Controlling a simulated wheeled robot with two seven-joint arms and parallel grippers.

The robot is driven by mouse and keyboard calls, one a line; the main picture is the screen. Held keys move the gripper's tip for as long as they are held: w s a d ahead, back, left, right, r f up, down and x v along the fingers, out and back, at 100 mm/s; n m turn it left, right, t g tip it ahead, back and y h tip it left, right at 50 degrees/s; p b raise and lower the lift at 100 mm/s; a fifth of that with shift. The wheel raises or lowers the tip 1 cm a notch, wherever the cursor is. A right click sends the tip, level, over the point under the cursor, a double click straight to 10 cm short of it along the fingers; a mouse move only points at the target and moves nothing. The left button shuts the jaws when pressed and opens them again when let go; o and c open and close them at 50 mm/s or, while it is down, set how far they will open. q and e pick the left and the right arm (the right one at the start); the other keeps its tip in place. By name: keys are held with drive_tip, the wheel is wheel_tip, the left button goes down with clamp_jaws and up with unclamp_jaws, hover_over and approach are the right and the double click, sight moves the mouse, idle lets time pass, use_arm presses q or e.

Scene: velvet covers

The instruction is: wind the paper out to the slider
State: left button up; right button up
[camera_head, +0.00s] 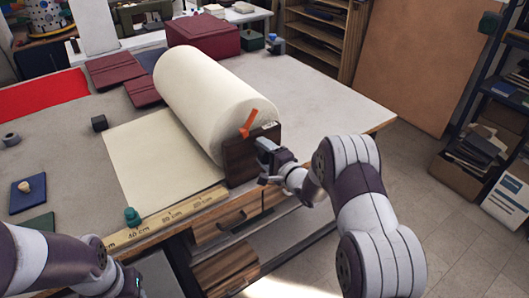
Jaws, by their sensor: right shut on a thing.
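A large cream paper roll (215,100) lies along the table with a dark wooden end block (240,160) at its near end. A flat sheet of paper (155,160) runs out from it to the left. A yellow ruler (175,214) lies along the table's front edge. The teal slider (132,216) stands on it, close to the near corner of the sheet's free edge. My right gripper (265,152) is at the outer side of the end block, shut on the roll's crank handle, which is mostly hidden. My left gripper (130,284) is partly seen at the bottom left; its fingers are unclear.
An orange pointer (250,123) rises at the end block. Dark red covers (115,70), a red box (203,37), a red cloth (42,97) and a blue board with a wooden knob (28,194) lie around. The table right of the roll is clear.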

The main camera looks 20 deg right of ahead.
drive_tip(key=shift+s+f, duration=0.1)
drive_tip(key=shift+f, duration=0.2)
drive_tip(key=o, duration=1.5)
drive_tip(key=shift+c, duration=0.2)
drive_tip(key=shift+r, duration=0.1)
drive_tip(key=b+v, duration=0.2)
drive_tip(key=v, duration=1)
drive_tip(key=shift+s, duration=0.3)
drive_tip(key=shift+d, duration=0.1)
